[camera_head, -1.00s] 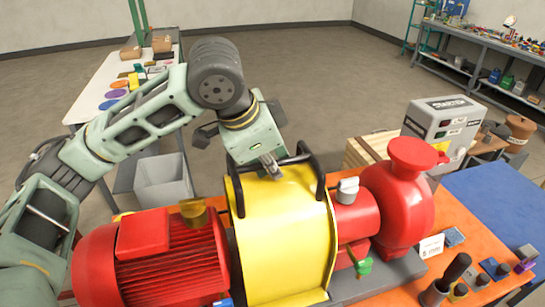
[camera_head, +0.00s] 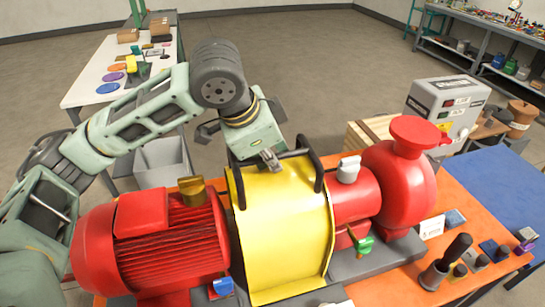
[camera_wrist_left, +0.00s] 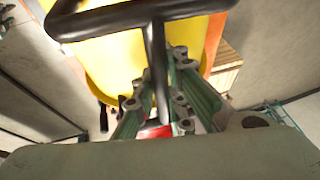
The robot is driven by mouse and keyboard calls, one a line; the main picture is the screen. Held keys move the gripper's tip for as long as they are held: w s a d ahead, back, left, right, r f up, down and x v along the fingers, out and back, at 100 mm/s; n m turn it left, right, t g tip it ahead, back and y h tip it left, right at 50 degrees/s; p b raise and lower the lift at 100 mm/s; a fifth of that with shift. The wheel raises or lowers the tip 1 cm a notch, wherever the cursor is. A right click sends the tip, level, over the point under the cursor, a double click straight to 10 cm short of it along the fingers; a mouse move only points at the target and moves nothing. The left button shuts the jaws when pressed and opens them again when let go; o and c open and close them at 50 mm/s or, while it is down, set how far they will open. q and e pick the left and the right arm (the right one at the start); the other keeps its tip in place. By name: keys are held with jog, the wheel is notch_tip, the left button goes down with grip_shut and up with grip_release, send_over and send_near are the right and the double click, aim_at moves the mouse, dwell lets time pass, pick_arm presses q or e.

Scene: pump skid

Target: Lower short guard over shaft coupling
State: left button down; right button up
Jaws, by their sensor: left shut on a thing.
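The yellow guard (camera_head: 285,225) is a curved cover with black bar handles on top. It sits between the red motor (camera_head: 170,250) on the left and the red pump (camera_head: 400,190) on the right, and hides the shaft coupling. My left gripper (camera_head: 272,160) is at the guard's top, shut on the black handle (camera_head: 300,152). In the left wrist view, the fingers (camera_wrist_left: 160,115) close around a black bar (camera_wrist_left: 155,60), with the yellow guard behind it. Whether the guard's lower edge touches the base cannot be told. My right gripper is not in view.
A grey control box (camera_head: 447,105) stands behind the pump. A brass-coloured fitting (camera_head: 192,190) sits on the motor. A blue mat (camera_head: 485,195) is to the right.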

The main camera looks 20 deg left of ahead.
pick_arm(q)
jog(key=shift+s+d+f, duration=0.1)
jog(key=shift+s+f, duration=0.15)
jog(key=shift+s, duration=0.05)
dwell(0.6)
jog(key=c, duration=1.7)
grip_release()
jog(key=shift+s, duration=0.1)
jog(key=shift+f, duration=0.25)
jog(key=v, duration=1.2)
jog(key=shift+r, duration=0.15)
